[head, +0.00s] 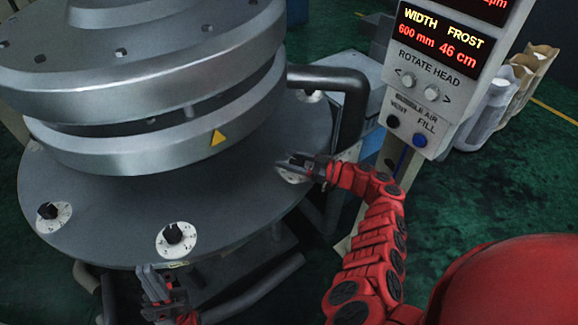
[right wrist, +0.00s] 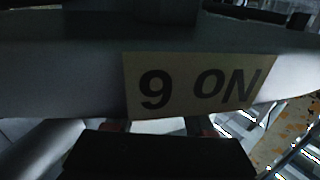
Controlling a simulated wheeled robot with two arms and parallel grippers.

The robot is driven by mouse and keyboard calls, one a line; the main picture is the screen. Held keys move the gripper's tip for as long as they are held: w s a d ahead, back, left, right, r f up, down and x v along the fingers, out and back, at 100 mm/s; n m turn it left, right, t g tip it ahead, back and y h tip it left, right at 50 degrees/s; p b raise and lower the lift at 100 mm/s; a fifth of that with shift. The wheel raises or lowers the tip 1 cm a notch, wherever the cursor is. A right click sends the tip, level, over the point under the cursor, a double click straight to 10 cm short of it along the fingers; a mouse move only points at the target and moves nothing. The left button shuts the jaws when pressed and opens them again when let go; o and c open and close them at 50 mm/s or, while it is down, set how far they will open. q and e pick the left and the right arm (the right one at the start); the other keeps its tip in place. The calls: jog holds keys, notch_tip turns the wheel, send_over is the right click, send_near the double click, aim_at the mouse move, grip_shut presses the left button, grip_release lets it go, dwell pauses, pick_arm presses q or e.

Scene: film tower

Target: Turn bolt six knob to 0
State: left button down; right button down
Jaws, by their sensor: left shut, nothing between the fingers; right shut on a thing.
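The bolt six knob's white dial (head: 291,178) lies on the right part of the round grey plate's top. My right gripper (head: 304,164) is shut on the knob, and the fingers hide most of the knob and part of the dial. The dial's marks are too small to read, so I cannot tell its setting. In the right wrist view a pale label (right wrist: 195,87) on the plate's edge shows upside down and reads NO 6. A dark block (right wrist: 160,155) fills the bottom there. My left gripper (head: 153,280) is shut and empty by the plate's front edge.
Other black knobs on white dials stand at the plate's front (head: 173,239) and left (head: 52,213). A big grey ring housing (head: 150,140) rises over the round plate (head: 110,235). A control panel (head: 430,85) stands at right, with a dark bent pipe (head: 330,75) behind the plate.

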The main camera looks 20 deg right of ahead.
dwell(0.3)
jog(key=shift+c, duration=1.4)
grip_release()
jog(key=b+v, duration=0.4)
jog(key=v, duration=1.3)
jog(key=shift+d+b, duration=0.2)
jog(key=shift+b, duration=0.1)
